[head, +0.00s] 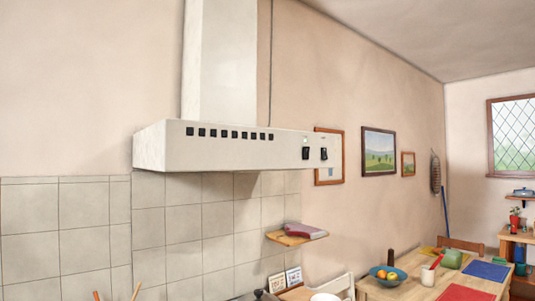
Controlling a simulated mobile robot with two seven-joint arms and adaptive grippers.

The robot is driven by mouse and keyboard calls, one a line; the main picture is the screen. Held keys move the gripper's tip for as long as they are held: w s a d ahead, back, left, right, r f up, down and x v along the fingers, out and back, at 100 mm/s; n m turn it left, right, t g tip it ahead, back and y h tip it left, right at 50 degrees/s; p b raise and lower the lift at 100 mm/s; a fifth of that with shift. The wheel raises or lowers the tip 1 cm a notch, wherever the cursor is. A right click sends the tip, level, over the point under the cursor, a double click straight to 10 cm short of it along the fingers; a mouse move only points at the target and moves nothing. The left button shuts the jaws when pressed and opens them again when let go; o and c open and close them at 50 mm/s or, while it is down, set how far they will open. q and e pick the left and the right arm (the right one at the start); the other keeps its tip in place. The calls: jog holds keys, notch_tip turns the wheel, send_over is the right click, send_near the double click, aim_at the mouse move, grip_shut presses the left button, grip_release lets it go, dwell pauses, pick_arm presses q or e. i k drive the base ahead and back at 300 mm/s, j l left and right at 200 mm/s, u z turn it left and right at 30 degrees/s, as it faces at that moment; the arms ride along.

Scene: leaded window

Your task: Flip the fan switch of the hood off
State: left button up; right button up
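The white range hood (240,147) is mounted on the wall in the head view, with its chimney (220,60) rising above it. A row of small dark vents runs along its front. Near the right end of the front are two dark switches, a left switch (305,153) and a right switch (324,154). A small green light (305,140) shows above the left switch. The labels are too small to read, so I cannot tell which switch is the fan's. Neither of my grippers is in view.
A small wall shelf (297,238) with a reddish item sits below the hood's right end. A wooden table (405,291) with a blue fruit bowl (377,277) and a green jug (452,258) stands at lower right. Framed pictures hang beyond the hood. The space before the hood front looks clear.

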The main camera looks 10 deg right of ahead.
aim_at(306, 149)
jog(key=i+l+z, duration=0.15)
jog(key=l, duration=0.3)
jog(key=i+l+z, duration=0.1)
jog(key=l, duration=0.35)
jog(key=i+l+z, duration=0.15)
jog(key=l, duration=0.25)
jog(key=i+l+z, duration=0.1)
jog(key=l, duration=0.35)
jog(key=i+l+z, duration=0.15)
jog(key=l, duration=0.2)
jog(key=i, duration=0.05)
